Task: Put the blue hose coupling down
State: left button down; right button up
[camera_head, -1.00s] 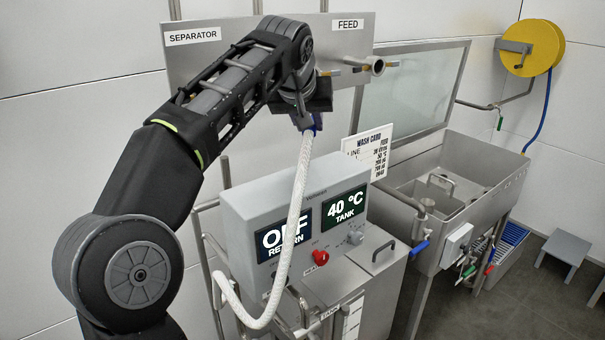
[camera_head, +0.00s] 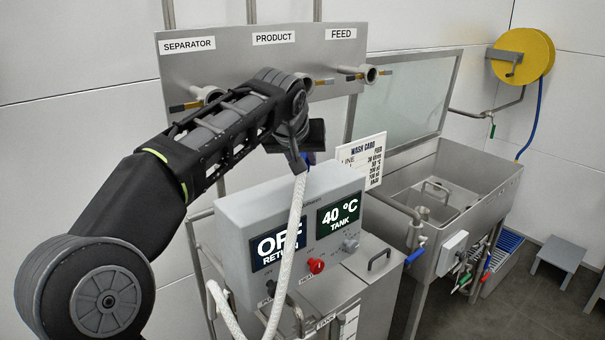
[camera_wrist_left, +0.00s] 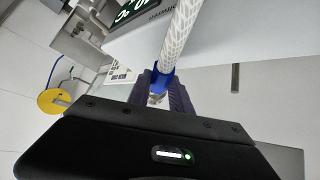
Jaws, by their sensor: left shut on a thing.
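My left gripper (camera_head: 301,158) is shut on the blue hose coupling (camera_head: 309,156), above the back of the grey control box. In the left wrist view the blue coupling (camera_wrist_left: 161,80) sits between the fingers of my left gripper (camera_wrist_left: 160,95), with a metal end showing. The white braided hose (camera_head: 295,215) hangs from the coupling, passes in front of the box and loops down at its left. In the head view the fingers and hand hide most of the coupling. My right gripper is not in view.
The control box (camera_head: 235,225) reads OFF and 40 °C. Behind is a steel panel (camera_head: 230,65) with SEPARATOR, PRODUCT and FEED ports. A wash card (camera_head: 372,160) stands behind the box. At right are a steel sink (camera_head: 470,200), a yellow hose reel (camera_head: 537,55) and a grey stool (camera_head: 563,255).

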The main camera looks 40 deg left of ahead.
pick_arm(q)
jog(key=shift+f, duration=1.85)
jog(key=shift+f+b, duration=0.25)
jog(key=shift+b, duration=0.05)
jog(key=c, duration=1.2)
grip_release()
jog(key=shift+o, duration=0.2)
jog(key=shift+r, duration=0.15)
jog(key=shift+r+p, duration=0.2)
jog(key=shift+p, duration=0.2)
jog(key=b+v, duration=0.1)
jog(key=v, duration=1.1)
